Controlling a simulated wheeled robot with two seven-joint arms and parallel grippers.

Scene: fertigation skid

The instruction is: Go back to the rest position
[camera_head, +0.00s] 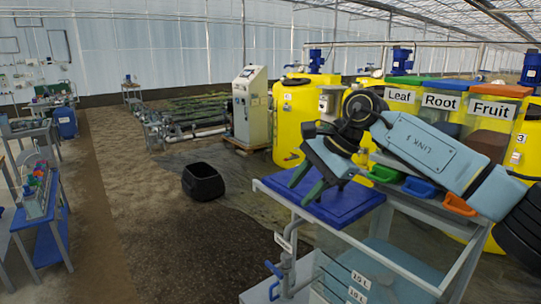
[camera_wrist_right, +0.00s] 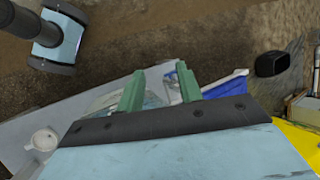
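My right gripper (camera_head: 307,184) hangs over the blue mat or tray (camera_head: 345,207) on the left end of the cart top. Its two green fingers are apart with nothing between them. The fingers also show in the right wrist view (camera_wrist_right: 160,88), open, with part of the blue surface (camera_wrist_right: 225,90) beyond them. My right arm reaches in from the right across the cart. I cannot tell whether the fingertips touch the blue surface. My left gripper is in neither view.
Green (camera_head: 384,173), blue (camera_head: 420,187) and orange (camera_head: 459,204) small bins stand beneath my right arm. Bins labelled Leaf, Root and Fruit (camera_head: 493,112) stand behind. A yellow tank (camera_head: 297,125) is beyond the cart. A black tub (camera_head: 203,182) sits on the open floor to the left.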

